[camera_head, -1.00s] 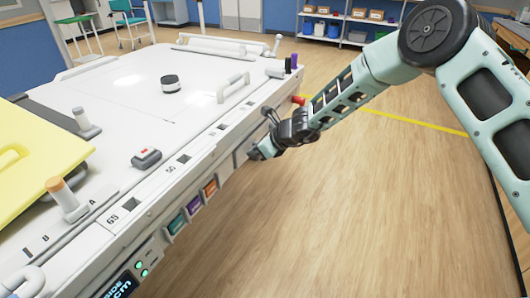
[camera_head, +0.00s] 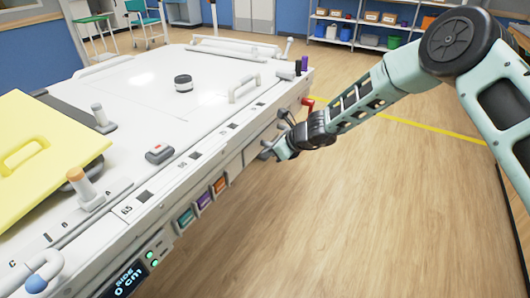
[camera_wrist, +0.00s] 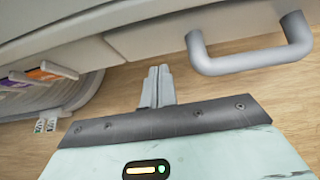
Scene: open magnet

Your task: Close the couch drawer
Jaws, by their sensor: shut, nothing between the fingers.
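The white couch (camera_head: 140,105) fills the left of the head view, its long side facing my arm. In the wrist view, a pale drawer front (camera_wrist: 150,38) with a grey bar handle (camera_wrist: 250,62) spans the top. I cannot tell how far the drawer stands out. My gripper (camera_wrist: 157,72) is shut and empty, its fingers pointing toward the drawer front, left of the handle. In the head view my gripper (camera_head: 271,153) is beside the couch's side, near its far end. Whether the fingertips touch the front is unclear.
Coloured slots (camera_head: 203,200) and a display (camera_head: 128,280) lie along the couch side, nearer me. A red knob (camera_head: 308,102) sticks out beyond my gripper. A yellow pad (camera_head: 45,150) lies on the couch. Wooden floor (camera_head: 370,220) to the right is clear.

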